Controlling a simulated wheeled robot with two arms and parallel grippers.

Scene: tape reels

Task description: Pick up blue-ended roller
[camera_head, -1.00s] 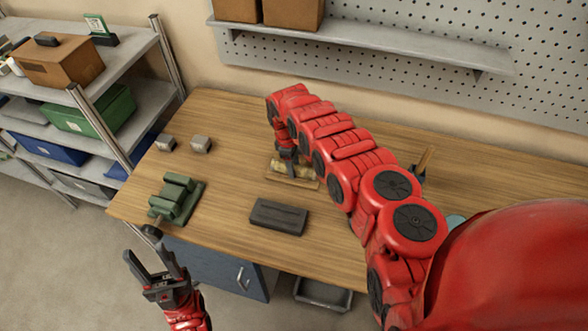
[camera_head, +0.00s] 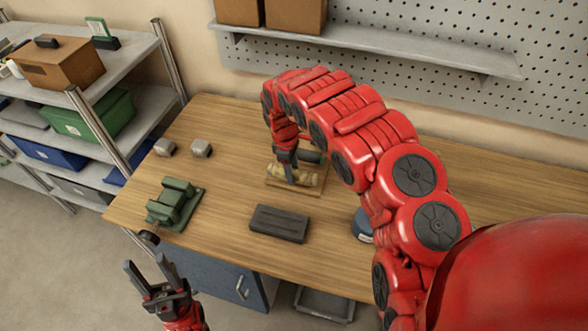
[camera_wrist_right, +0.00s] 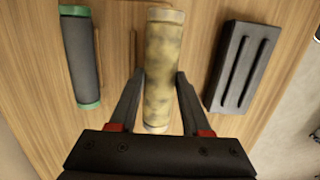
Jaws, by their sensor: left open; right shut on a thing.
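My right gripper (camera_head: 291,178) is shut on a mottled tan roller (camera_head: 308,180), low over the wooden stand. In the right wrist view the fingers (camera_wrist_right: 162,85) press on both sides of this roller (camera_wrist_right: 160,55), whose ends are pale tan. A dark roller (camera_wrist_right: 80,55) with green ends lies apart to the left in that view; it also shows behind the gripper in the head view (camera_head: 313,156). I cannot make out clear blue ends on any roller. A round dark-blue thing (camera_head: 363,226) is partly hidden by my right arm. My left gripper (camera_head: 146,262) is open and empty, off the table's front edge.
A wooden stand (camera_head: 275,181) lies under the tan roller. A dark grooved block (camera_head: 279,223) lies in front of it. Shelves stand at left.

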